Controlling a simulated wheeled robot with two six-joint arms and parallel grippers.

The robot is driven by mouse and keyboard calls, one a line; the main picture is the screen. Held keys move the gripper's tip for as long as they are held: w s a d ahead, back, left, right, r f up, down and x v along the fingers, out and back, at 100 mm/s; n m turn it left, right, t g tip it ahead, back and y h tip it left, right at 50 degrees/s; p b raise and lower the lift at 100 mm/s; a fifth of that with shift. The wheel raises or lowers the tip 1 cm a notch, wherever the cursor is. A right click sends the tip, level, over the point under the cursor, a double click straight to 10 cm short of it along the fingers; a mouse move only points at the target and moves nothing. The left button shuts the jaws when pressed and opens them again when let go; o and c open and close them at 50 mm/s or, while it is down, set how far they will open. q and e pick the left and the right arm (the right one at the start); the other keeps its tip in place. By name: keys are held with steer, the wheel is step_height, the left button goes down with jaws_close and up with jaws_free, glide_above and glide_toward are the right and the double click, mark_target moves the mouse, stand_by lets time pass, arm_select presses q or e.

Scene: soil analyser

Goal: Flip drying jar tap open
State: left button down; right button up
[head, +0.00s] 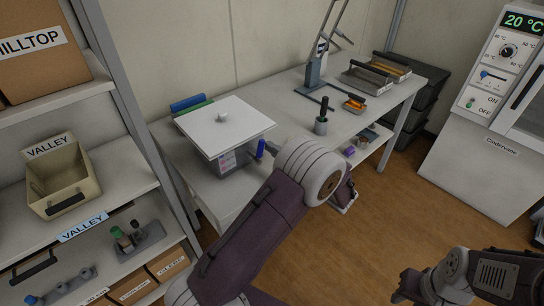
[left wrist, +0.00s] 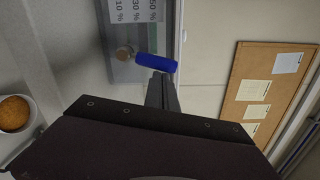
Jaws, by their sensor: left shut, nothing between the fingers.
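The drying jar (head: 227,122) is a box with a white lid and a round knob, on the left part of the bench. Its tap has a blue handle (head: 260,149) on the right side. In the left wrist view the blue handle (left wrist: 156,63) lies across the picture beside the labelled jar wall (left wrist: 130,40). My left gripper (left wrist: 161,78) is shut and empty, its tips right at the handle; I cannot tell if they touch. In the head view my left arm hides most of this gripper. My right arm is at the lower right, its fingers not clear.
A shelf rack with a beige VALLEY bin (head: 62,182) stands at left. A white oven (head: 490,135) stands at right. Wooden floor is clear between.

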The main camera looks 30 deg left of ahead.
arm_select(q)
steer(key=shift+s+a+r+n+b, duration=0.15)
steer(key=shift+s+n+b, duration=0.2)
steer(key=shift+n, duration=0.35)
arm_select(e)
steer(key=shift+s+a+f, duration=0.15)
steer(key=shift+s+f, duration=0.2)
steer(key=shift+f, duration=0.25)
